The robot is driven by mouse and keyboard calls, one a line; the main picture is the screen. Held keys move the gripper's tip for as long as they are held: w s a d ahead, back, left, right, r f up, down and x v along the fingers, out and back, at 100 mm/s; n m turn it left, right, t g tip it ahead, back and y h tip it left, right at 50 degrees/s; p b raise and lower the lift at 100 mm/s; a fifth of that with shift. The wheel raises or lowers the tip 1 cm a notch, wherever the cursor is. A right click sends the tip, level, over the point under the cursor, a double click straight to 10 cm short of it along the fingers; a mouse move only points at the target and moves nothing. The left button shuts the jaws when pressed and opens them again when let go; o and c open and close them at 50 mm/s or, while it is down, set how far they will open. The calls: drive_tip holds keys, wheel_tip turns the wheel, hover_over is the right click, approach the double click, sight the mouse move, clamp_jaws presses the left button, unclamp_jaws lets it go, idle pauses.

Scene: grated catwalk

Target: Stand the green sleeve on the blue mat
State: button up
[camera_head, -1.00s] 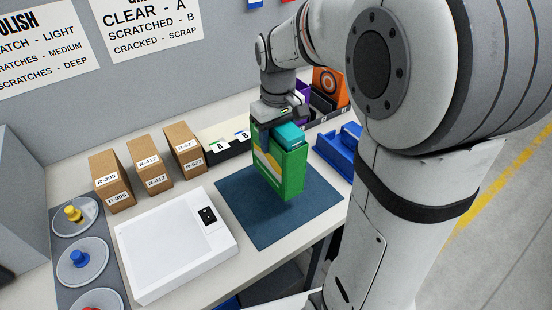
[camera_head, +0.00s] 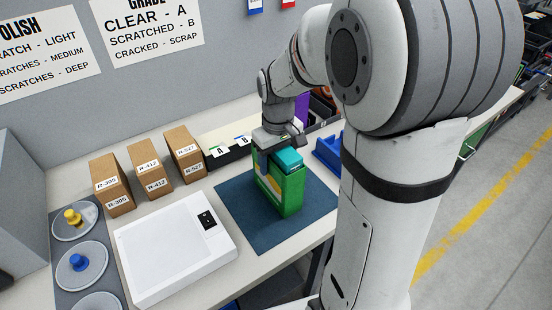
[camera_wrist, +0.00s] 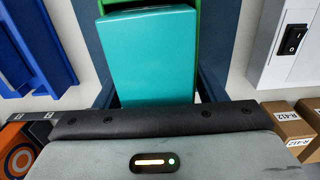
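The green sleeve (camera_head: 291,192) is upright at the middle of the blue mat (camera_head: 241,216), with a teal block (camera_head: 288,160) showing at its open top. Its lower end appears to meet the mat, though I cannot be sure of contact. My gripper (camera_head: 264,157) is over the sleeve's top, with a finger against its left side; it looks shut on the sleeve. The far finger is hidden. In the wrist view the teal block (camera_wrist: 150,55) fills the middle, with a green sleeve edge (camera_wrist: 197,30) beside it; the fingertips are not visible.
A white device (camera_head: 170,245) with a black switch lies left of the mat. Several labelled brown boxes (camera_head: 150,165) and a black A/B tray (camera_head: 228,157) stand behind. A blue bin (camera_head: 329,152) is at the right. The mat's front portion is clear.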

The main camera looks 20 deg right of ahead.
drive_tip(key=shift+o, duration=0.9)
wheel_tip(320, 180, up, 11)
drive_tip(key=shift+s+r, duration=0.1)
drive_tip(key=shift+r, duration=0.45)
drive_tip(key=s+f+m+t, duration=0.1)
drive_tip(key=s+f, duration=0.1)
drive_tip(key=s, duration=0.5)
drive_tip(key=s+f+m+t, duration=0.1)
drive_tip(key=s+f+m, duration=0.1)
drive_tip(key=s, duration=0.6)
drive_tip(key=shift+f+m+t, duration=0.3)
drive_tip(key=shift+f+t, duration=0.1)
drive_tip(key=shift+f, duration=0.35)
drive_tip(key=shift+w, duration=0.1)
